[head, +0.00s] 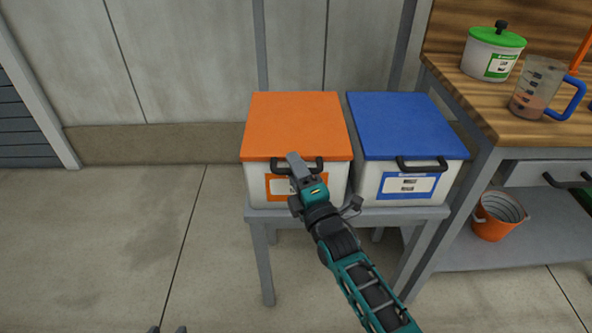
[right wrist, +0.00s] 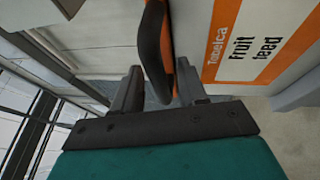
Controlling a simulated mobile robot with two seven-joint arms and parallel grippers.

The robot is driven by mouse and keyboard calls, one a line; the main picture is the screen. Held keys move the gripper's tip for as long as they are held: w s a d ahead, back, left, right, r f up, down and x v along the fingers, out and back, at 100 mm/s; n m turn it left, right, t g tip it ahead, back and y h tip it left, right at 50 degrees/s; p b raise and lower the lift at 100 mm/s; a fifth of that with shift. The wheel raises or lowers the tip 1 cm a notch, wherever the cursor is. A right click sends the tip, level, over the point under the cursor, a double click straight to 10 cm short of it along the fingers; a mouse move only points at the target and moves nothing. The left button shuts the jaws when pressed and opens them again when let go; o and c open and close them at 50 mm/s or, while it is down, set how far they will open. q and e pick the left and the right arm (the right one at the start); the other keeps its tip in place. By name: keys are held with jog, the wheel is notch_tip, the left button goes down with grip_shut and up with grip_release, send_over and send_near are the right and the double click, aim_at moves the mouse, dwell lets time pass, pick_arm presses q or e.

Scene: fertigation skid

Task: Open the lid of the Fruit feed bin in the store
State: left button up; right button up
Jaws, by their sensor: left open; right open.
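The Fruit feed bin (head: 335,187) is a white box with a flat orange lid (head: 297,125), which lies closed on it. Its label (right wrist: 250,42) reads "Fruit feed" in the right wrist view. A dark handle (head: 316,166) sits at the lid's front edge. My right gripper (head: 293,184) is at this handle, partly covering it and the label in the head view. In the right wrist view the handle (right wrist: 151,45) stands between the two open fingers; contact cannot be told. My left gripper (head: 167,329) shows only its fingertips at the bottom edge, apart and empty.
A similar bin with a blue lid (head: 403,125) stands close on the right, on the same grey stand (head: 258,240). A wooden bench (head: 470,100) holds a green-lidded pot (head: 490,62) and a measuring jug (head: 537,90). An orange bucket (head: 494,218) sits below. The floor left is clear.

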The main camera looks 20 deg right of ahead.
jog(key=shift+c, duration=0.4)
grip_shut()
